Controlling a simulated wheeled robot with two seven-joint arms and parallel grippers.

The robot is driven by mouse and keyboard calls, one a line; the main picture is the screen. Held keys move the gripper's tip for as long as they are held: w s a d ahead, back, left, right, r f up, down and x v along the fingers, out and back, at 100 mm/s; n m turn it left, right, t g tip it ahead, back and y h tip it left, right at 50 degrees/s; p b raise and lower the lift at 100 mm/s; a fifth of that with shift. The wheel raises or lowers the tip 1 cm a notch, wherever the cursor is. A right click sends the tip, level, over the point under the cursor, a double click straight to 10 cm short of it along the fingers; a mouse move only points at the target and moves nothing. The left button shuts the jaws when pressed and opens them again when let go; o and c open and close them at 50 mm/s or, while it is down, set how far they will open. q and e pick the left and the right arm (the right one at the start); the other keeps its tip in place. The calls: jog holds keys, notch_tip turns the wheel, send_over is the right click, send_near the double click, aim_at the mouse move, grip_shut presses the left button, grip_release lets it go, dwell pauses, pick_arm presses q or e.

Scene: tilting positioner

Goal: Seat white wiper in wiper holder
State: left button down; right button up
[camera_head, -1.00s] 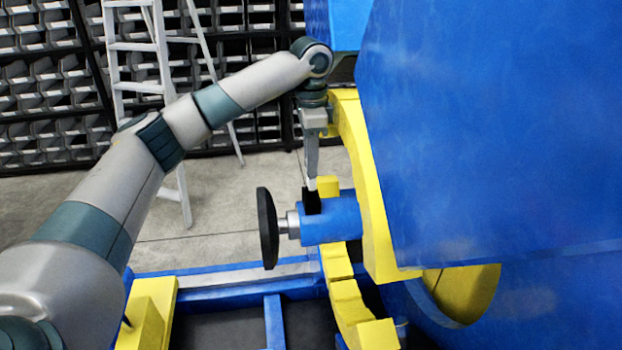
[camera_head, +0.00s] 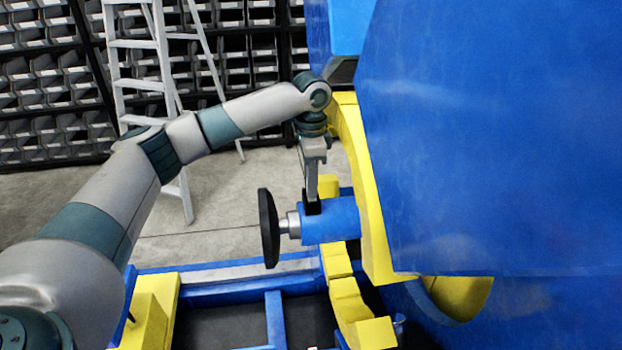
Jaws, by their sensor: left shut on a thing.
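My left gripper (camera_head: 312,203) points down with its dark fingertips at the top of a blue cylinder (camera_head: 331,221) on the tilting positioner. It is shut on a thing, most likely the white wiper. The wiper cannot be made out clearly, as the fingers hide what is between them. I cannot tell whether the fingertips touch the cylinder or stand behind it. No wiper holder can be clearly told apart. My right gripper is out of view.
A black disc (camera_head: 268,228) on a metal shaft juts left from the cylinder. The yellow curved frame (camera_head: 366,190) and large blue body (camera_head: 490,140) stand close on the right. A blue base frame (camera_head: 225,288) lies below. A ladder (camera_head: 140,85) and bin shelves (camera_head: 45,110) stand behind.

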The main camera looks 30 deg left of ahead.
pick_arm(q)
jog(key=c, duration=1.6)
grip_release()
jog(key=shift+f, duration=0.1)
jog(key=shift+o, duration=0.2)
jog(key=shift+r, duration=0.2)
jog(key=shift+r+b, duration=0.55)
notch_tip(320, 180, up, 10)
jog(key=b, duration=0.4)
jog(key=shift+f, duration=0.25)
jog(key=shift+r, duration=0.65)
